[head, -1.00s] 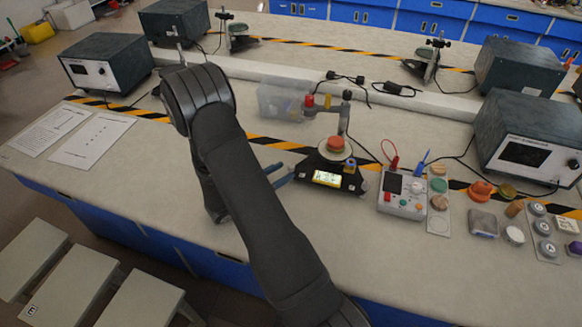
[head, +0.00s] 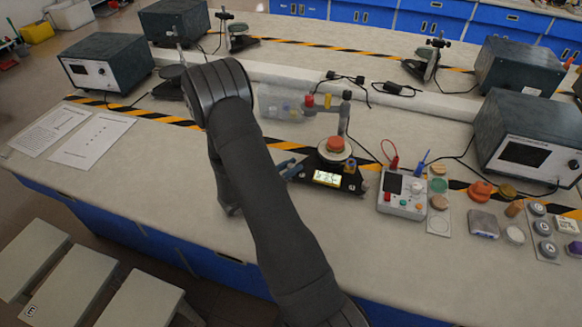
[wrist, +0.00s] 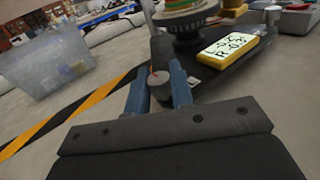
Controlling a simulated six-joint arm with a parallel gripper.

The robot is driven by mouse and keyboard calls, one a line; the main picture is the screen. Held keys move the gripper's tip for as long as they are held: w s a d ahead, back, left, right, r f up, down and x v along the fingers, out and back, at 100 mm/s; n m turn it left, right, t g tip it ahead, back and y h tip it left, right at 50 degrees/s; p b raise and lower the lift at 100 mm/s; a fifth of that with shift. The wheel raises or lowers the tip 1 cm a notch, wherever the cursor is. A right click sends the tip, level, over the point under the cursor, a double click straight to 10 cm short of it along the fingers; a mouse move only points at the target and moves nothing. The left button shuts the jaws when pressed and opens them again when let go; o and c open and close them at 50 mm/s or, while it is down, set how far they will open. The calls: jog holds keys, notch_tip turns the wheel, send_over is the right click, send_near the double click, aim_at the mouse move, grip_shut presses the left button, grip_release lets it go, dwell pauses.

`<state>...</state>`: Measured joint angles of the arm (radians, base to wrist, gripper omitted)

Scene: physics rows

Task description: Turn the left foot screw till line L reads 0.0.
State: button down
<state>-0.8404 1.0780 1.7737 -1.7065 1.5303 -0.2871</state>
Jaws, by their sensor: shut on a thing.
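A black instrument base (head: 347,184) with a round pan and orange disc on top stands on the bench in the head view. Its yellow-framed display (head: 326,178) is lit but too small to read there. In the wrist view the display (wrist: 229,46) shows one line beginning with L and one with R; I cannot read the digits surely. The grey left foot screw (wrist: 160,84), with a red mark on top, stands at the base's near corner. My gripper (wrist: 160,92) is shut on it, a blue finger on each side. In the head view my arm partly hides the gripper.
A clear plastic box (head: 280,104) stands behind the gripper; it shows at left in the wrist view (wrist: 45,68). A small control box (head: 402,195) with leads is right of the base. Striped tape crosses the bench.

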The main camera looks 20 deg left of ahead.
jog(key=shift+m+g+h, duration=0.3)
jog(key=shift+h, duration=0.1)
jog(key=m+g+h, duration=0.4)
jog(key=g, duration=0.1)
jog(key=shift+m+h, duration=0.3)
jog(key=m+g+h, duration=0.1)
jog(key=m+g, duration=0.1)
jog(key=g, duration=0.1)
jog(key=m+g+h, duration=0.1)
jog(key=m+g, duration=0.1)
jog(key=g, duration=0.2)
jog(key=shift+m, duration=0.3)
jog(key=shift+g+h, duration=0.3)
jog(key=c, duration=1.3)
grip_release()
